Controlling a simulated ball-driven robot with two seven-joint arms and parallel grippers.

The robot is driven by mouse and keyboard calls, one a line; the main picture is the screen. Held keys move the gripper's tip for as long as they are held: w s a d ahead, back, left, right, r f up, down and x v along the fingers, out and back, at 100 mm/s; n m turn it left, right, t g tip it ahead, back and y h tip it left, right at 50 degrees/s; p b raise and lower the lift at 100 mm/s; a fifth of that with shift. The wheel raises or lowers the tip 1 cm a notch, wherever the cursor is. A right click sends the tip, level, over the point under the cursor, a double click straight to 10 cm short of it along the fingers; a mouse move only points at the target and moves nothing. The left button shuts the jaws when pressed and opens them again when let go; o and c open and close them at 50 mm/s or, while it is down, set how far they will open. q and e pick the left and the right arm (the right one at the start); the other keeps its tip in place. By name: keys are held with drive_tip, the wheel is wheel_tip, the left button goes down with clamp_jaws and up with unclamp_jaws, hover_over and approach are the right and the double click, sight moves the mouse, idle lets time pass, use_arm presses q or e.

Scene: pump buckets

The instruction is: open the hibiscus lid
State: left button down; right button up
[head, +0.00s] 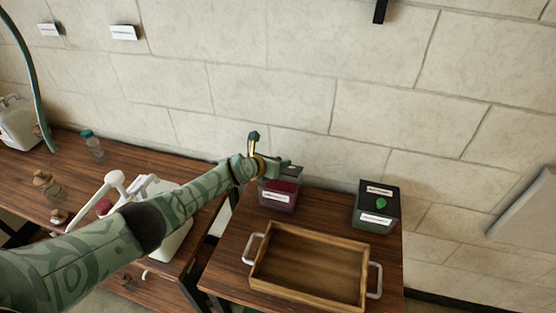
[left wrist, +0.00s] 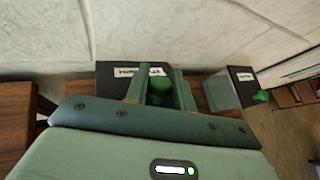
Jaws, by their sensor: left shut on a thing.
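The left box (head: 278,198), with dark red contents showing and a white label on its front, stands at the back left of the right-hand table; I take it as the hibiscus box. My left gripper (head: 286,164) is over its top and hides much of its lid. In the left wrist view, a dark lid with a white label (left wrist: 140,71) lies beyond my fingers. My left gripper (left wrist: 160,88) is shut on the lid's green knob (left wrist: 160,82). I cannot tell whether the lid is raised off the box. My right gripper is not in view.
A second dark box (head: 377,208) with a green knob stands to the right; it also shows in the left wrist view (left wrist: 222,93). A wooden tray (head: 310,298) with metal handles lies in front. A white jug (head: 172,240) and bottles stand on the left table. A stone wall is behind.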

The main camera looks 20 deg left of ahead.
use_arm(q)
drive_tip(key=shift+w+r+g+p, duration=0.3)
drive_tip(key=shift+r+g+p, duration=0.05)
drive_tip(key=shift+g, duration=0.05)
drive_tip(key=c, duration=1.3)
unclamp_jaws()
drive_tip(key=shift+f, duration=0.1)
drive_tip(key=shift+o, duration=0.2)
drive_tip(key=shift+s+a+r+p, duration=0.15)
drive_tip(key=shift+r+p, duration=0.15)
drive_tip(key=shift+p, duration=0.1)
drive_tip(key=p+v, duration=1.4)
drive_tip(key=v, duration=0.1)
drive_tip(key=shift+s+a, duration=0.15)
drive_tip(key=shift+s, duration=0.1)
